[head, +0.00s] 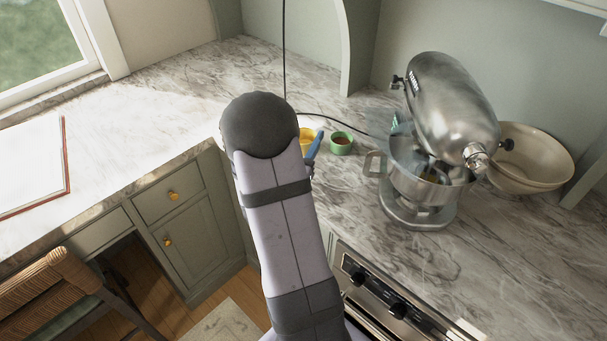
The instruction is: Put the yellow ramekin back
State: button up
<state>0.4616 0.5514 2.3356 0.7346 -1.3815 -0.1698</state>
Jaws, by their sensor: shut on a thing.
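The yellow ramekin (306,137) shows in the head view just right of the dark rounded joint of my arm, over the marble counter. Its left part is hidden behind my arm. My gripper (314,148) is mostly hidden behind the arm; a blue finger-like part shows against the ramekin's right side. It is shut on the yellow ramekin. I cannot tell whether the ramekin touches the counter.
A green ramekin (342,143) with reddish contents stands close to the right. A metal stand mixer (418,205) stands further right, with cream bowls (540,158) behind it. A cable runs along the counter behind.

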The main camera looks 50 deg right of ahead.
jog(key=shift+f+p, duration=0.4)
jog(key=shift+f, duration=2.7)
jog(key=shift+f, duration=0.1)
jog(key=shift+f+p, duration=0.3)
jog(key=shift+f, duration=1.45)
jog(key=shift+f, duration=0.2)
jog(key=o, duration=1.1)
jog(key=shift+a+r, duration=0.1)
jog(key=shift+r, duration=0.1)
